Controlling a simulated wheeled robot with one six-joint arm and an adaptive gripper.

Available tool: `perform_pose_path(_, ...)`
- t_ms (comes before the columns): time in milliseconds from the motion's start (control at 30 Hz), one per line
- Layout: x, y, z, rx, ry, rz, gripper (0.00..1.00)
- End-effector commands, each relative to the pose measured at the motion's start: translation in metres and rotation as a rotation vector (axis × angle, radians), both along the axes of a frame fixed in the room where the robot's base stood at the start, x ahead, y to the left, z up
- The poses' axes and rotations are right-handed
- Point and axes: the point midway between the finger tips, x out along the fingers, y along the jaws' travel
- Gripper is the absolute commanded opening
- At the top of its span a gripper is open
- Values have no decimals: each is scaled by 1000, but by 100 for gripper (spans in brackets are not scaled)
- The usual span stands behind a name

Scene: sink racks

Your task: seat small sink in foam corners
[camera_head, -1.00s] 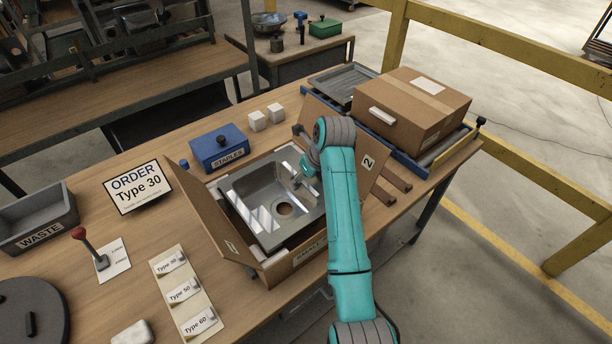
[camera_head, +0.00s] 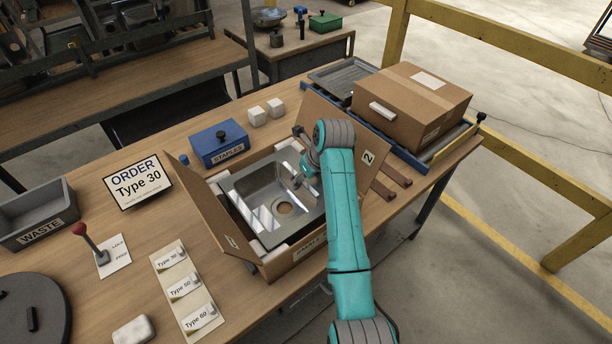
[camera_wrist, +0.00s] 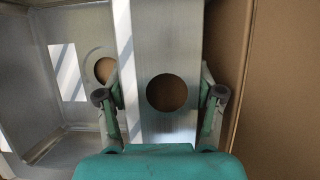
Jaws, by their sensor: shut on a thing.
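The small steel sink (camera_head: 250,182) lies roughly level, bowl up, inside the open cardboard box (camera_head: 222,210). White foam corners (camera_head: 281,249) show at the box's near corner and beside other sink corners; whether the rim rests on them all I cannot tell. My gripper (camera_head: 300,180) is at the sink's right-hand ledge, partly hidden by my teal arm. In the wrist view my gripper (camera_wrist: 160,97) has a finger on each side of the holed ledge of the sink (camera_wrist: 165,45) and is shut on it. The box wall (camera_wrist: 284,90) stands close to the right finger.
Open flaps, one marked 2 (camera_head: 367,158), stand out around the box. A closed carton (camera_head: 412,100) sits on the conveyor at right.

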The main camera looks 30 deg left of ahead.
Motion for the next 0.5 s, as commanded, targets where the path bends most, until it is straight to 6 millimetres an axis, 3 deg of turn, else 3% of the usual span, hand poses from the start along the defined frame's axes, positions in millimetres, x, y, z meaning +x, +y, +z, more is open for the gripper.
perform_pose_path(500,1,1,-8,3,-2,-1,0)
